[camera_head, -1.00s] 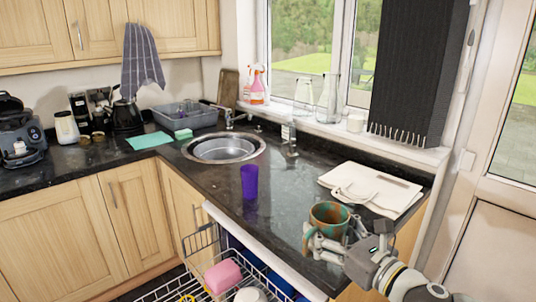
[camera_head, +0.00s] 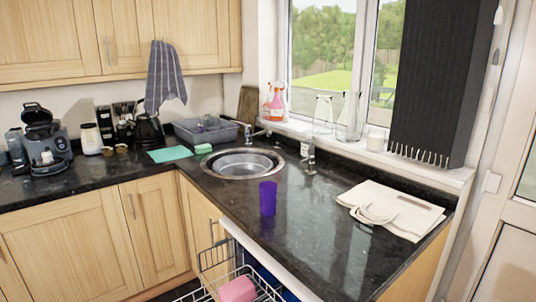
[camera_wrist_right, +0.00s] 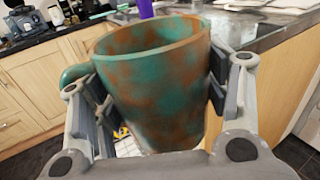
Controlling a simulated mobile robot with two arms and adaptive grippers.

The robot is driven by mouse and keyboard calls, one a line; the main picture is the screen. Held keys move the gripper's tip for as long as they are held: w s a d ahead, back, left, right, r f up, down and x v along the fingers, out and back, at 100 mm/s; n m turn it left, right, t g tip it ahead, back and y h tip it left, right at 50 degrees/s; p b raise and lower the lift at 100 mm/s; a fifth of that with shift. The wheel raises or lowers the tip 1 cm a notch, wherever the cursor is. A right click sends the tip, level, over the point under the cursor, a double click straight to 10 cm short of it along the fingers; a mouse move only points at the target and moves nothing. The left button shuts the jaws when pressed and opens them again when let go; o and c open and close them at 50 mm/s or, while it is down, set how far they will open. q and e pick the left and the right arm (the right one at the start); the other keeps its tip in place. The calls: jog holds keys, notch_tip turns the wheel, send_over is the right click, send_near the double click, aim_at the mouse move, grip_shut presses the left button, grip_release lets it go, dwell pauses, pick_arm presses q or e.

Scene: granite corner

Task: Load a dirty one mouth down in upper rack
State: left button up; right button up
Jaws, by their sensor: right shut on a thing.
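My right gripper (camera_wrist_right: 160,105) is shut on a teal and brown blotched mug (camera_wrist_right: 150,85), seen in the right wrist view. The mug is upright with its mouth up, and its handle sticks out at the left. The gripper's fingers press on both sides of it. The head view shows neither the mug nor my right gripper now. A purple tumbler (camera_head: 268,198) stands on the dark granite counter in the head view. The dishwasher's wire rack (camera_head: 210,265) is pulled out below the counter, with a pink item (camera_head: 238,290) in it. My left gripper is out of view.
A cream folded cloth bag (camera_head: 390,210) lies at the right of the granite counter (camera_head: 315,235). A round sink (camera_head: 243,163), a grey dish tub (camera_head: 206,130) and a teal cloth (camera_head: 170,154) are behind. The counter front right of the tumbler is clear.

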jog(key=s+d+m+h+b, duration=0.1)
jog(key=m, duration=0.3)
jog(key=s+d+f+m+h+b, duration=0.1)
jog(key=s+m, duration=0.1)
jog(key=m, duration=0.3)
jog(key=s+d+m, duration=0.1)
jog(key=s+m, duration=0.1)
jog(key=m, duration=0.3)
jog(key=shift+d+f+h+b, duration=0.1)
jog(key=shift+f+h+b, duration=0.05)
jog(key=shift+h+b, duration=0.25)
jog(key=m, duration=1.2)
